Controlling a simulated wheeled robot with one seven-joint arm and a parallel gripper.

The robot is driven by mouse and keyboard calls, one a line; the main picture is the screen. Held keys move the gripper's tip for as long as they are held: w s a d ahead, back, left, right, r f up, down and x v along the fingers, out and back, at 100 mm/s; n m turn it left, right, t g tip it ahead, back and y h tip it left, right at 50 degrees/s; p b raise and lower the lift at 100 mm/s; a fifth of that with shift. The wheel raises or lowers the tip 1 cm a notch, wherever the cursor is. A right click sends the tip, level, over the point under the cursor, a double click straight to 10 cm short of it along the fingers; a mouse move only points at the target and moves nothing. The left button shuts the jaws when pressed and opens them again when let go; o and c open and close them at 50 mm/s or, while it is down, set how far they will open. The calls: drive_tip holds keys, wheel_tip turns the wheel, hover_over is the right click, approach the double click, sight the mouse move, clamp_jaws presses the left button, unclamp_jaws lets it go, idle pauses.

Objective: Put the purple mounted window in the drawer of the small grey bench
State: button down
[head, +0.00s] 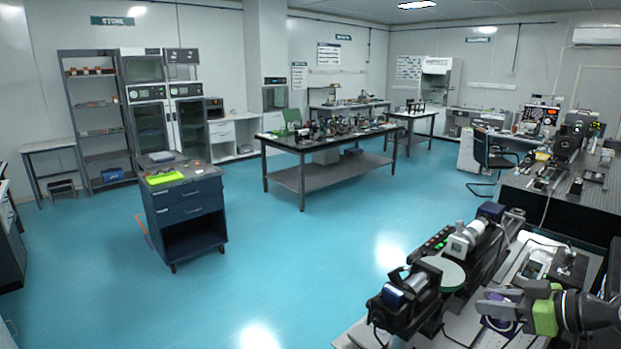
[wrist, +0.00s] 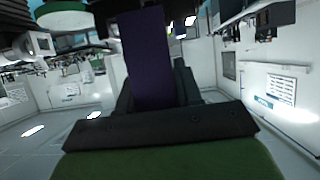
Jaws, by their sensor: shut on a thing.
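My gripper (head: 490,308) is at the lower right of the head view, low over a crowded bench top. It is shut on the purple mounted window (wrist: 147,60), which shows in the wrist view as a flat, dark purple slab between the dark jaws. In the head view a bit of the purple piece (head: 494,323) shows beside the fingers; the rest is hidden by them. I cannot tell for sure which furniture is the small grey bench; a small grey table (head: 50,147) stands at the far left, with no drawer visible on it.
Optical instruments (head: 462,240) crowd the bench near my gripper. A dark blue drawer cabinet (head: 187,195) with shut drawers and a bright green item on top stands at left. A long table (head: 300,180) full of parts stands mid-room. The blue floor between is clear.

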drive_tip(key=shift+s+a+f, duration=0.1)
drive_tip(key=shift+s+a, duration=0.3)
drive_tip(key=w+a+f+m+t+h+b, duration=0.1)
drive_tip(key=w+a+f+m+h+b, duration=0.15)
drive_tip(key=a+f, duration=0.6)
drive_tip(key=w+a+f+m+t+h+b, duration=0.1)
drive_tip(key=a+f+m+h, duration=0.25)
drive_tip(key=f, duration=1.05)
drive_tip(key=w+a+f+m+t+h+b, duration=0.1)
drive_tip(key=a+f+m+h, duration=0.1)
drive_tip(key=a+f, duration=0.75)
drive_tip(key=s+d, duration=0.2)
drive_tip(key=s, duration=0.1)
drive_tip(key=shift+s+d, duration=0.15)
